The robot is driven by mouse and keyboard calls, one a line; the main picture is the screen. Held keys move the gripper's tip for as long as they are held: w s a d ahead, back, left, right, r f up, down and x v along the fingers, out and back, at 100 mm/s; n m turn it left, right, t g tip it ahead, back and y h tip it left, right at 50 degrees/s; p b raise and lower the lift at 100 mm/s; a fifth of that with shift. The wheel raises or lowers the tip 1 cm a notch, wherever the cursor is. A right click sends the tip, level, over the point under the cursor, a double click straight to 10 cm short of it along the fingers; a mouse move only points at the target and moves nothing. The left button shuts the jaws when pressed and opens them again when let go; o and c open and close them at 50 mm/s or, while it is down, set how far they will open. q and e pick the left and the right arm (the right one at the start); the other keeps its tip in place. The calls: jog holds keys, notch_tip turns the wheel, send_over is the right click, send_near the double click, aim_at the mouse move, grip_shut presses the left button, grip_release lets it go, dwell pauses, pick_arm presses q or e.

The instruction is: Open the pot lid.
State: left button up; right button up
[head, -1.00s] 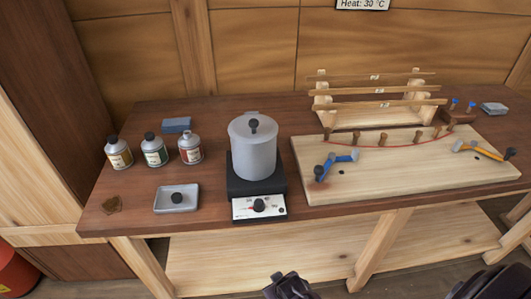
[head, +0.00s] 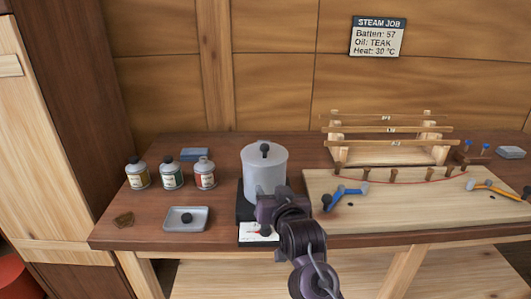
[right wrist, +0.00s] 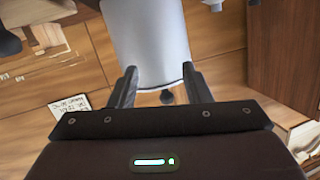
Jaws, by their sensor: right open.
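The pale grey pot (head: 264,176) stands upright on the hot plate (head: 246,214). Its lid (head: 251,152) is on, with a dark round knob (head: 265,149) on top. My right gripper (head: 275,198) is in front of the pot's lower body, below the lid, and covers part of the hot plate. In the right wrist view the picture is turned over: the pot (right wrist: 148,40) and the lid's knob (right wrist: 167,97) show between the two spread fingers of the right gripper (right wrist: 160,70). Its jaws are empty. My left gripper is out of view.
Three bottles (head: 171,176) and a grey tray (head: 185,224) with a dark knob stand left of the pot. A wooden board (head: 420,212) with pegs, clamps and a batten rack (head: 388,152) lies to the right. A sign (head: 378,37) hangs on the wall.

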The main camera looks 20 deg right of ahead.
aim_at(266, 151)
jog(key=r, duration=0.2)
jog(key=w+r+t, duration=0.1)
jog(key=r, duration=0.1)
jog(key=w+r+m+t+h, duration=0.1)
jog(key=r, duration=0.1)
jog(key=shift+w+d+r, duration=0.15)
jog(key=shift+d+r, duration=0.15)
jog(key=w, duration=0.2)
jog(key=w+p, duration=0.1)
jog(key=w, duration=0.3)
jog(key=shift+d, duration=0.25)
jog(key=shift+w+f+p, duration=0.1)
jog(key=shift+w+p, duration=0.2)
jog(key=shift+w, duration=0.45)
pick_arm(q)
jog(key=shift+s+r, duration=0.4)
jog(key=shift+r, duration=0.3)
pick_arm(e)
grip_shut()
